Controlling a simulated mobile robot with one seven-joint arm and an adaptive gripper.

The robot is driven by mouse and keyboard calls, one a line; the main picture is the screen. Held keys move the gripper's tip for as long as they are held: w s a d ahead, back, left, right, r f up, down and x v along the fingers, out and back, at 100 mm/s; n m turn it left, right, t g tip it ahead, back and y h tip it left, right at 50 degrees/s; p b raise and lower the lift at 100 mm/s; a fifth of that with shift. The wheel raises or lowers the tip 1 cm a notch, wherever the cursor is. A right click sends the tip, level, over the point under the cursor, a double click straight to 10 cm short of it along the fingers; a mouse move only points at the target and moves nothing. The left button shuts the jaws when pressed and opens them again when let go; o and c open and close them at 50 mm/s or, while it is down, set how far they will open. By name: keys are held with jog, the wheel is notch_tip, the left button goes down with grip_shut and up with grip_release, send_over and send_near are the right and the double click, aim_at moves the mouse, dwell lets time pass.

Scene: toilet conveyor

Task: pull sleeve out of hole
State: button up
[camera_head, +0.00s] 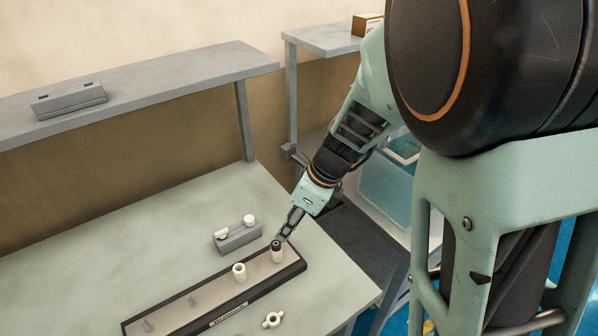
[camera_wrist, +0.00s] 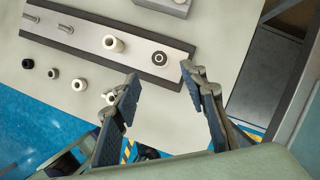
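A long dark-edged board (camera_head: 215,296) lies on the table; it also shows in the wrist view (camera_wrist: 82,39). A white sleeve (camera_head: 239,272) stands upright on it, seen from above in the wrist view (camera_wrist: 113,44). Nearer the board's right end stands a second pale sleeve with a black top (camera_head: 276,250); in the wrist view (camera_wrist: 159,58) it shows as a dark disc with a light ring. I cannot tell how deep either sits. My gripper (camera_head: 287,232) is by the board's right end. In the wrist view my gripper (camera_wrist: 160,79) is open and empty, its fingertips near the black-topped sleeve.
Grey pins (camera_head: 147,326) stand on the board's left part. A white winged part (camera_head: 272,319) lies on the table in front. A grey block (camera_head: 237,237) with white pieces is behind the board. A raised shelf (camera_head: 150,92) runs along the back. The left tabletop is clear.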

aim_at(276, 244)
jog(key=b+x, duration=0.1)
jog(key=x, duration=0.8)
jog(key=shift+f+b, duration=0.15)
jog(key=shift+b, duration=0.25)
grip_shut()
jog(key=c, duration=0.8)
grip_release()
grip_shut()
jog(key=shift+r+p, duration=0.75)
jog(key=shift+p, duration=0.1)
jog(key=shift+r+p, duration=2.15)
